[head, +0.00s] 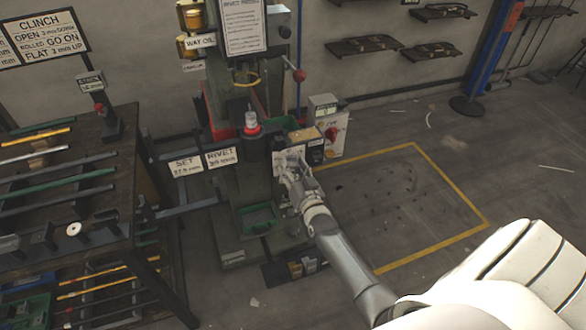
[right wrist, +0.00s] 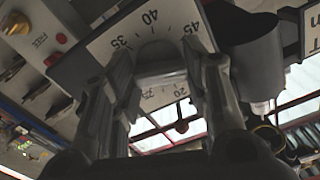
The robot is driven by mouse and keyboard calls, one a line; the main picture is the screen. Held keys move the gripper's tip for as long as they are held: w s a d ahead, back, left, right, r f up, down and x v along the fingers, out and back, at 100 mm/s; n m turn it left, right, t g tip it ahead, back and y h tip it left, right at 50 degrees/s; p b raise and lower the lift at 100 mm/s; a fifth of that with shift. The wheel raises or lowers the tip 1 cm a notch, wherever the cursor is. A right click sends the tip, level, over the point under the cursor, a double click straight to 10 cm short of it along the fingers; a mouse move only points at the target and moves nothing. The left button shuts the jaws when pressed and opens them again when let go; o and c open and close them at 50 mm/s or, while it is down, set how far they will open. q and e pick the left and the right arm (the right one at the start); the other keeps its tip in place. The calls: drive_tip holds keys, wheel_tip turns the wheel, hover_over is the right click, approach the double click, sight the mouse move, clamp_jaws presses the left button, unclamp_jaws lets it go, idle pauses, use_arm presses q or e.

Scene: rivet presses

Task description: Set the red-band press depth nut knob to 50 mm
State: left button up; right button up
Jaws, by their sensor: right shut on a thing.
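The press (head: 219,88) stands against the wall in the head view, with red at its sides and a red-ringed part (head: 251,122) at its front. My right gripper (head: 290,173) is at this plate. In the right wrist view its fingers (right wrist: 165,65) are shut on the grey depth nut knob (right wrist: 158,52), one on each side. No pointer or mark is readable on the knob. My left gripper is out of view.
SET (head: 186,166) and RIVET (head: 221,157) signs stand left of the plate. A control box (head: 328,130) with a red knob stands right of it. A workbench (head: 115,180) with bars is at left.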

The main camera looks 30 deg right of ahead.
drive_tip(key=shift+m, duration=0.5)
drive_tip(key=o, duration=1)
drive_tip(key=shift+s, duration=0.1)
drive_tip(key=v, duration=1.2)
drive_tip(key=shift+f, duration=0.1)
